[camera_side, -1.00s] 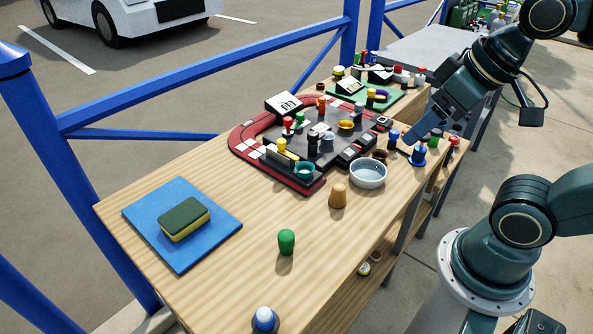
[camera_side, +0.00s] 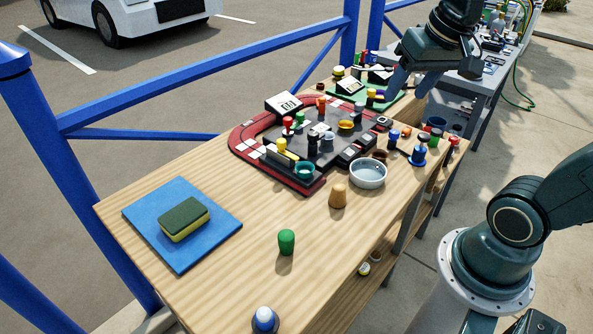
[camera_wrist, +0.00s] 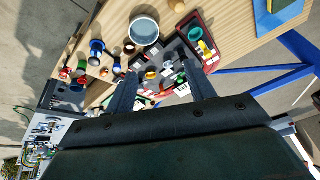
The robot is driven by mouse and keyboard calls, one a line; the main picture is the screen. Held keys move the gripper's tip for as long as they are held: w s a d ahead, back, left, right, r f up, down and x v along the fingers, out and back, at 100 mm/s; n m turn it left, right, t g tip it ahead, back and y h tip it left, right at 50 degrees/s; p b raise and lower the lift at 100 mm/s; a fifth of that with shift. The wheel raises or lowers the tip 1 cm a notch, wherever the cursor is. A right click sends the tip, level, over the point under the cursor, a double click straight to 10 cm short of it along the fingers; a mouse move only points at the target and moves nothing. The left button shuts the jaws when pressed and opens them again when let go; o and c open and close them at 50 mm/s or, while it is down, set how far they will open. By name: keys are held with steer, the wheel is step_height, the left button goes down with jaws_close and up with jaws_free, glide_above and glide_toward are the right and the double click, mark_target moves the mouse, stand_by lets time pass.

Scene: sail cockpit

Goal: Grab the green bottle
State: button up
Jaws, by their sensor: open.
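A small green bottle-shaped piece (camera_side: 286,241) stands upright on the front part of the wooden table, right of the blue mat. I cannot make it out in the wrist view. My gripper (camera_side: 411,88) is over the far end of the table, near the green board and well away from the green piece. In the wrist view my gripper (camera_wrist: 160,70) has its two fingers wide apart with nothing held between them.
A yellow-green sponge (camera_side: 184,220) lies on a blue mat (camera_side: 205,252). A red-and-black game tray (camera_side: 243,150) with several small pieces fills the middle. A white bowl (camera_side: 368,174) and an orange peg (camera_side: 338,195) stand nearby. Blue rails (camera_side: 210,95) run behind.

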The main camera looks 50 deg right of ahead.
steer(key=w+d+f+m+g, duration=0.1)
steer(key=w+d+m, duration=0.35)
steer(key=d, duration=0.45)
steer(key=m+g+y, duration=0.1)
steer(key=m+g, duration=0.2)
steer(key=m, duration=1)
glide_above(437, 130)
step_height(437, 130, down, 13)
steer(key=shift+w+a+f, duration=0.1)
steer(key=shift+w+f, duration=0.05)
steer(key=shift+f, duration=3.95)
steer(key=shift+f, duration=2.6)
steer(key=shift+c, duration=0.2)
steer(key=c, duration=1)
